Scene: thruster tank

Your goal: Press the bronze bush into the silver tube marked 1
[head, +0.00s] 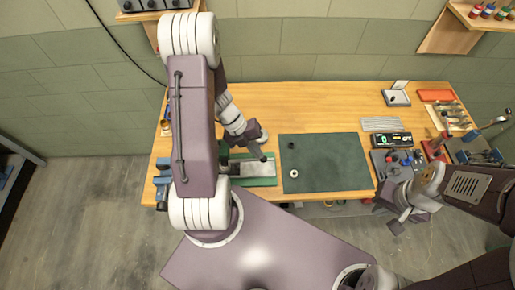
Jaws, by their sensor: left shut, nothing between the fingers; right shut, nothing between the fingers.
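I cannot make out the bronze bush or the silver tube marked 1 for certain. A small pale ring-like part (294,174) lies near the left front of the dark green mat (335,165). A small dark round part (292,145) lies behind it on the mat. My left gripper (263,156) is shut and empty, above the grey-topped green fixture (262,181) left of the mat. My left arm hides part of that fixture. My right gripper (396,228) is shut and empty, low in front of the bench's right part, away from the mat.
The wooden bench (300,100) is clear along the back middle. A blue vise-like device (163,180) stands at the left end. A display with green digits (391,140), a grey ribbed tray (381,124), an orange tray (435,95) and several tools crowd the right.

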